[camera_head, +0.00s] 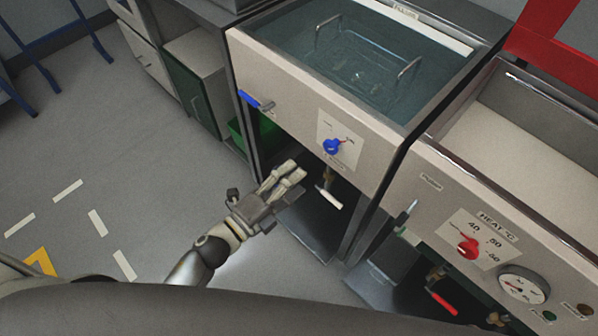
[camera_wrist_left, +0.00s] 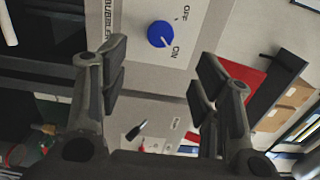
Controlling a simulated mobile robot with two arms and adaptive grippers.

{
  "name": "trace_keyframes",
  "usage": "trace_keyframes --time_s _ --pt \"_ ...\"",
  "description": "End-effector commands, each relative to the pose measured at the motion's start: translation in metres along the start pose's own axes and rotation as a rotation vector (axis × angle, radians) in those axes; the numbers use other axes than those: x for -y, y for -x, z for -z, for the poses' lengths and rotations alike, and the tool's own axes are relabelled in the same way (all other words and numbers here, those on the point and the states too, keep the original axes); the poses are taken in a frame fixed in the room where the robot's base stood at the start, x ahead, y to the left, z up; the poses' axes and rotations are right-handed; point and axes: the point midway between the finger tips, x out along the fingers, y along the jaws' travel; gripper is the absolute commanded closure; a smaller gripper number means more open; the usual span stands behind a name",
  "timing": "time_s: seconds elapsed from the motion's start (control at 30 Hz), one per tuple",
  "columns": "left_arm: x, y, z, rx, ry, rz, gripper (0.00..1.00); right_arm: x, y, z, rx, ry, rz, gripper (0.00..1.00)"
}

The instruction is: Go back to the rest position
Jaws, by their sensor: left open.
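My left gripper (camera_head: 283,176) is low in front of the water-filled tank in the head view, below its blue knob (camera_head: 332,146). Its two fingers are apart with nothing between them. In the left wrist view the open fingers (camera_wrist_left: 160,85) frame the panel, and the blue knob (camera_wrist_left: 160,34) labelled OFF and ON stands beyond them, apart from the fingers. My right gripper is in neither view.
The tank (camera_head: 300,85) holds a wire-handled basket (camera_head: 365,70) under water. A blue lever (camera_head: 256,100) sticks out at its left. A heated basin (camera_head: 470,190) with a red knob (camera_head: 467,247) stands at right.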

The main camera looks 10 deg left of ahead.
Motion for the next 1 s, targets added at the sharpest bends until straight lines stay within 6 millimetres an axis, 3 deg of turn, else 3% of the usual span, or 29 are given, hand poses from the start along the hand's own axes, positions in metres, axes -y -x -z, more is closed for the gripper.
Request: trace_keyframes --time_s 0.53,0.67,0.77,0.87,1.0 --pt "0.000 0.001 0.000 0.000 0.000 -0.001 0.42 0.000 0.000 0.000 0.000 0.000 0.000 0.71" --pt "-0.016 0.003 -0.006 0.025 0.045 -0.030 0.42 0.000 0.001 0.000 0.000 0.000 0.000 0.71" --pt "-0.056 0.009 -0.019 0.090 0.162 -0.103 0.42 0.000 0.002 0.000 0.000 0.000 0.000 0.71" --pt "-0.118 0.026 -0.035 0.203 0.348 -0.213 0.42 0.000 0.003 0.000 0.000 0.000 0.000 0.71" --pt "-0.215 0.071 -0.047 0.407 0.635 -0.379 0.42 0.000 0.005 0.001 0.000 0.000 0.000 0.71"
